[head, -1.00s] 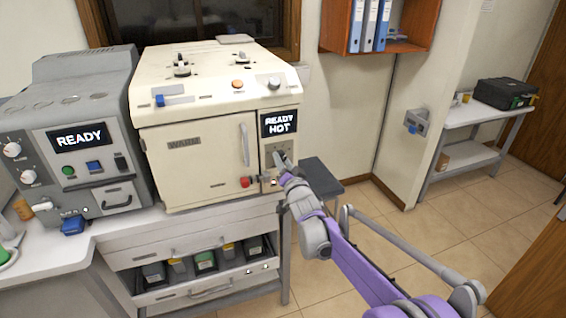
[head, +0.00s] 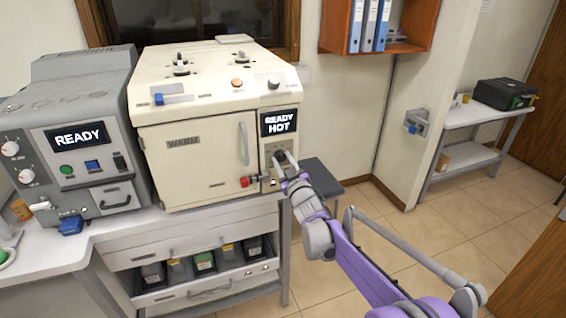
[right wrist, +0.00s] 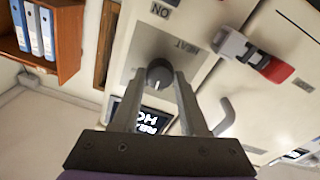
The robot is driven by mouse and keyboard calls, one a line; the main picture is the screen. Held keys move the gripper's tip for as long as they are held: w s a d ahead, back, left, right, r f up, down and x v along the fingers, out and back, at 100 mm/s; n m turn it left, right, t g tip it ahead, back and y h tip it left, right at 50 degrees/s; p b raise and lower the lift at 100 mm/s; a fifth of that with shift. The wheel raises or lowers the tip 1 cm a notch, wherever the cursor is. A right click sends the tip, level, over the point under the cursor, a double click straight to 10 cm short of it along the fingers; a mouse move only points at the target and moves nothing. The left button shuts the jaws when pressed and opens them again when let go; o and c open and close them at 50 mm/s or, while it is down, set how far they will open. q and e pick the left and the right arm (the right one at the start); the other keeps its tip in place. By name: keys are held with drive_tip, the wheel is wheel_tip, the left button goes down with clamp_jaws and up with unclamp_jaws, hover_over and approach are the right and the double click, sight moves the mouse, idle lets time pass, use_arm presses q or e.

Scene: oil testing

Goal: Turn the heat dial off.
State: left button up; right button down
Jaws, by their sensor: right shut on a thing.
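The heat dial (right wrist: 159,75) is a small dark round knob with a light pointer mark, on a pale panel labelled HEAT and ON in the right wrist view. The panel is on the front right of the cream oven (head: 205,160), below a display (head: 279,122) reading READY HOT. My right gripper (right wrist: 162,78) is shut on the heat dial, one finger on each side of it. In the head view my right gripper (head: 283,160) is at the oven's front panel and hides most of the dial. My left gripper does not show.
A red-tipped lever (right wrist: 255,55) juts out close beside the dial, left of my gripper in the head view (head: 246,182). A grey machine (head: 85,145) reading READY stands left. Below is an open drawer (head: 205,286). The floor to the right is open.

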drive_tip(key=n, duration=0.7)
drive_tip(key=shift+d+y, duration=0.1)
drive_tip(key=shift+y, duration=0.2)
drive_tip(key=n, duration=0.5)
drive_tip(key=shift+n+g+y, duration=0.3)
drive_tip(key=shift+n, duration=0.1)
drive_tip(key=shift+p, duration=0.3)
drive_tip(key=shift+c, duration=2.2)
unclamp_jaws()
drive_tip(key=b+v, duration=0.1)
drive_tip(key=v, duration=0.9)
drive_tip(key=shift+s+d+b, duration=0.15)
drive_tip(key=shift+s+b, duration=0.15)
